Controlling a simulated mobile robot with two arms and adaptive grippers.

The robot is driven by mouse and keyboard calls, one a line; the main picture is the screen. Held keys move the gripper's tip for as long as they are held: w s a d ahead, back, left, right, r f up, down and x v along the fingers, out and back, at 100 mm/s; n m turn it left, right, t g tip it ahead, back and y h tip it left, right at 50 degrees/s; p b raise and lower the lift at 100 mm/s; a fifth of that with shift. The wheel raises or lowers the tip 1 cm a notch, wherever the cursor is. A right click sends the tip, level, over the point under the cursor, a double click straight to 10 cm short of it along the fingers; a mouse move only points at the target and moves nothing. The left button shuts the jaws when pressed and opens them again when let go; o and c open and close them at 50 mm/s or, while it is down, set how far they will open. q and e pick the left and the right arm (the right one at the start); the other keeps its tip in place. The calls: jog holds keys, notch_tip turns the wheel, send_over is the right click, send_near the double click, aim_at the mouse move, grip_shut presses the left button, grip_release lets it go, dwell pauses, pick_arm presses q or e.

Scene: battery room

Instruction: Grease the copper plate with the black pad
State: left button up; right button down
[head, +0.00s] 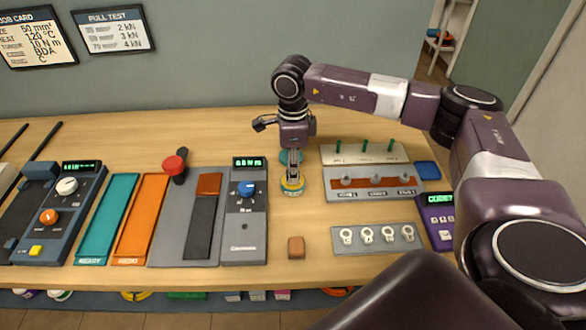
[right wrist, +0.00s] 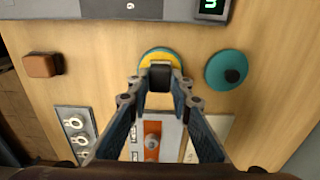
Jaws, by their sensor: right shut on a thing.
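My right gripper (head: 291,174) points down at the middle of the table and is shut on the black pad (right wrist: 160,76), a small dark block between the fingertips. The pad is right over a round teal tin (head: 292,188) with yellow grease inside, which shows in the right wrist view (right wrist: 151,54). I cannot tell whether the pad touches the grease. In the right wrist view part of the plate (right wrist: 152,155) shows between the fingers. My left gripper is out of view.
A teal lid with a black knob (right wrist: 227,70) lies behind the tin. A brown block (head: 296,247) sits in front. A grey meter (head: 243,220) with a blue dial stands left. A ring board (head: 379,238) and purple meter (head: 437,215) are at right.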

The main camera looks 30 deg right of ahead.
jog(key=shift+r+p, duration=2.1)
jog(key=shift+r, duration=1.4)
jog(key=s+a+r+n, duration=0.2)
jog(key=s+a+n, duration=0.4)
jog(key=n, duration=0.6)
jog(key=s+a+r+n, duration=0.2)
jog(key=s+a+n, duration=0.5)
jog(key=n, duration=0.5)
jog(key=shift+s+a+r, duration=0.2)
jog(key=shift+s+r, duration=0.2)
jog(key=shift+s, duration=0.5)
